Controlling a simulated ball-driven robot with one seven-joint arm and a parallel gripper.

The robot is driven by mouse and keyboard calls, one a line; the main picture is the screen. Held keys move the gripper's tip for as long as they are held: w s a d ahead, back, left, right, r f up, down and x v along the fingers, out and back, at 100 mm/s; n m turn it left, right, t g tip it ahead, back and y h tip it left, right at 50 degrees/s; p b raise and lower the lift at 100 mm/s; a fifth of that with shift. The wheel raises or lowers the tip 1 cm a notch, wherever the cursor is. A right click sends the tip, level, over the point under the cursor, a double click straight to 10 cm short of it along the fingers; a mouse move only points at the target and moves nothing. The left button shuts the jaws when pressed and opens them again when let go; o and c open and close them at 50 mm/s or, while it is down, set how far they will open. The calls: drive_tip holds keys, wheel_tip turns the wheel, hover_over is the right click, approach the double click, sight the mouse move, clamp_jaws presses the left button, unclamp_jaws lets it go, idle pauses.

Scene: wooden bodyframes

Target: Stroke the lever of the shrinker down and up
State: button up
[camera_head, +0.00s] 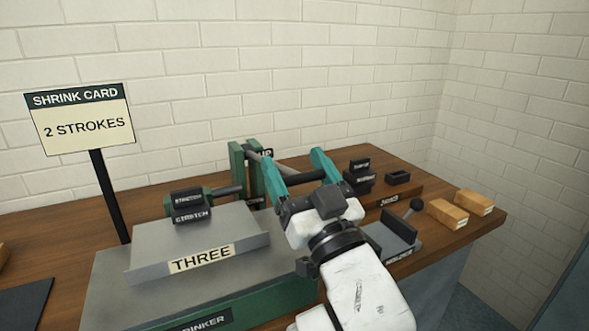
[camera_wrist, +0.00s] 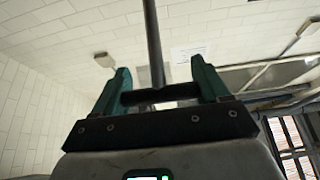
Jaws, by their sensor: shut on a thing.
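The shrinker is a green and grey machine (camera_head: 270,292) with a partly hidden label ending in "RINKER". Green uprights (camera_head: 240,165) stand at its back. Its lever has a dark cross grip (camera_head: 305,177), also in the wrist view (camera_wrist: 175,91), where a thin rod (camera_wrist: 152,40) runs up from it. My gripper (camera_head: 285,153) has teal fingers shut on the lever grip, one at each end, as the wrist view (camera_wrist: 160,70) shows. A grey metal piece marked "THREE" (camera_head: 190,240) lies on the machine. My arm hides part of the machine and lever.
A sign reading "SHRINK CARD, 2 STROKES" (camera_head: 80,118) stands at left. Black labelled blocks (camera_head: 360,178), a grey tool with a ball-ended lever (camera_head: 392,240) and wooden blocks (camera_head: 447,214) sit to the right on the wooden bench (camera_head: 490,225). A brick wall is behind.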

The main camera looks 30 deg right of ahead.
drive_tip(key=shift+s+f+b, duration=0.2)
drive_tip(key=shift+f+b, duration=0.25)
drive_tip(key=shift+f, duration=0.25)
drive_tip(key=shift+s+f+b, duration=0.15)
drive_tip(key=shift+f+b, duration=0.25)
drive_tip(key=shift+f, duration=0.3)
drive_tip(key=o, duration=1.5)
drive_tip(key=b+v, duration=0.1)
drive_tip(key=v, duration=0.9)
drive_tip(key=shift+s+f+b, duration=0.2)
drive_tip(key=shift+s+b, duration=0.15)
drive_tip(key=shift+b, duration=0.05)
